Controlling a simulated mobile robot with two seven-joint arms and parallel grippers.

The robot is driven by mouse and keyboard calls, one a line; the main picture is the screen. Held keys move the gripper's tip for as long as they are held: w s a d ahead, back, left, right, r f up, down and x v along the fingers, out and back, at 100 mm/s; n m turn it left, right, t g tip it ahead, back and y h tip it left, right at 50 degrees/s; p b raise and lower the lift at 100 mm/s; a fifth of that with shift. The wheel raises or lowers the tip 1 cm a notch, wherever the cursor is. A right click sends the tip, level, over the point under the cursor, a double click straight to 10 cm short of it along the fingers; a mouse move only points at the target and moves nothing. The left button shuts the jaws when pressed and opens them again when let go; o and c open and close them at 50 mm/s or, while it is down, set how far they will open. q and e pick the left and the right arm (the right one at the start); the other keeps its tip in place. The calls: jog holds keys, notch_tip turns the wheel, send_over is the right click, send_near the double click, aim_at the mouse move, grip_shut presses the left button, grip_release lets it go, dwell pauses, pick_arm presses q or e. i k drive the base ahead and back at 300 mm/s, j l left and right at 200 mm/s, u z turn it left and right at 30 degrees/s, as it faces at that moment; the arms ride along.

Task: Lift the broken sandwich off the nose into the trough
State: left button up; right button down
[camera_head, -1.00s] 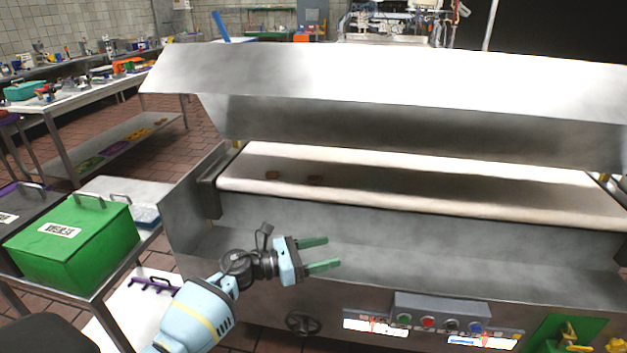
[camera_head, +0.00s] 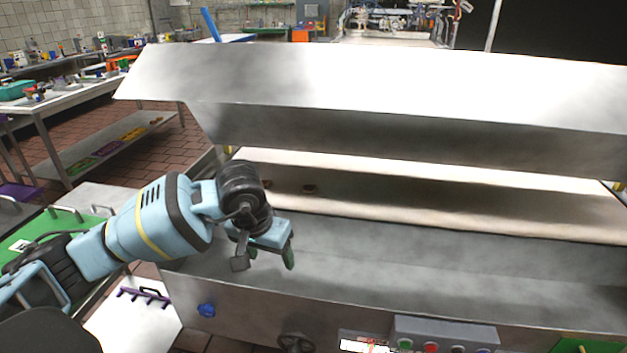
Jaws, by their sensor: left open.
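A white conveyor belt (camera_head: 450,213) runs under the metal hood, its rounded front edge being the nose. Two small brown pieces lie on the belt near its left end: one piece (camera_head: 310,188) shows clear, the other (camera_head: 281,185) is partly hidden behind my wrist. I cannot tell from their look whether they form one broken sandwich. The grey metal trough (camera_head: 430,272) lies below and in front of the nose. My left gripper (camera_head: 271,256) is open and empty, green fingers pointing down, over the left part of the trough, below and in front of the pieces. My right gripper is out of view.
The sloping metal hood (camera_head: 400,90) hangs low over the belt and limits room above it. A control box (camera_head: 445,332) sits on the machine's front. The trough's right part is clear.

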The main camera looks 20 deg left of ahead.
aim_at(307, 189)
jog(key=i+j, duration=0.15)
jog(key=i, duration=0.25)
jog(key=i+j, duration=0.15)
jog(key=i, duration=0.25)
jog(key=i+j, duration=0.1)
jog(key=i, duration=0.3)
